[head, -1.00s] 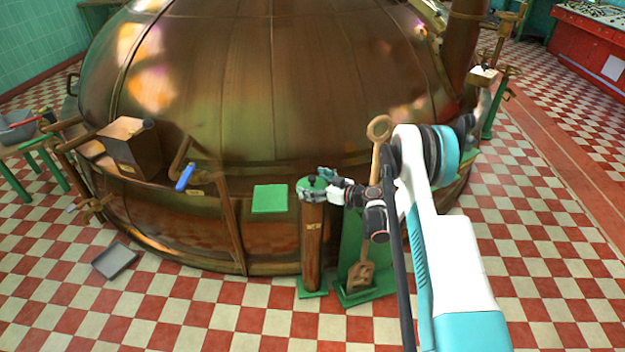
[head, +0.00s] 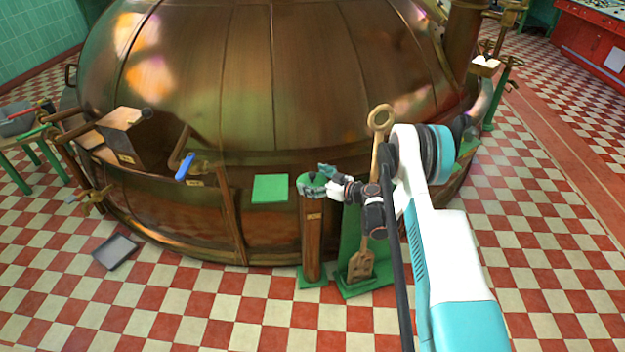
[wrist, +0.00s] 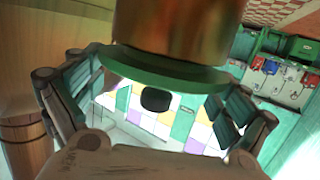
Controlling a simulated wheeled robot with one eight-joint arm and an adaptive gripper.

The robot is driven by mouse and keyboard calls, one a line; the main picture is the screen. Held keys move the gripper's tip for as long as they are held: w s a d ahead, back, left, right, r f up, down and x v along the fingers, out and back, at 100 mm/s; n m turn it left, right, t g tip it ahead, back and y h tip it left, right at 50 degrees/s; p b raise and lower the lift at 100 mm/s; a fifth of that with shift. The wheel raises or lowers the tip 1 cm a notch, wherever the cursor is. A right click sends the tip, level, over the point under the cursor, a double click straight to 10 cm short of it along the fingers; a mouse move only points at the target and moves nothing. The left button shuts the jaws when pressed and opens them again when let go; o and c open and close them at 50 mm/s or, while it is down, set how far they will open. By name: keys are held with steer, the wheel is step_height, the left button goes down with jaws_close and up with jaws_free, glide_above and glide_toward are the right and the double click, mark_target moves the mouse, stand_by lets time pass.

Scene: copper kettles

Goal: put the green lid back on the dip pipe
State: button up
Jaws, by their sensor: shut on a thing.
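The dip pipe (head: 313,245) is an upright copper-brown post on a green foot, in front of the kettle. The green lid (head: 309,182) is at its top end. My gripper (head: 323,184) reaches in from the right at that height, its fingers around the lid. In the wrist view my gripper (wrist: 155,108) has a finger on each side of the lid's green rim (wrist: 175,72), with a dark round knob (wrist: 155,99) between them. The copper pipe (wrist: 178,30) fills the top middle there. I cannot tell whether the lid sits fully flush.
The big copper kettle (head: 245,90) stands close behind. A green square plate (head: 270,188) lies on its ledge to the left. A wooden paddle (head: 375,180) stands on a green stand just right of the pipe. A grey tray (head: 115,252) lies on the open checkered floor.

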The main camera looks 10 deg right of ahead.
steer(key=shift+f, duration=0.5)
steer(key=o, duration=0.8)
steer(key=shift+o, duration=0.2)
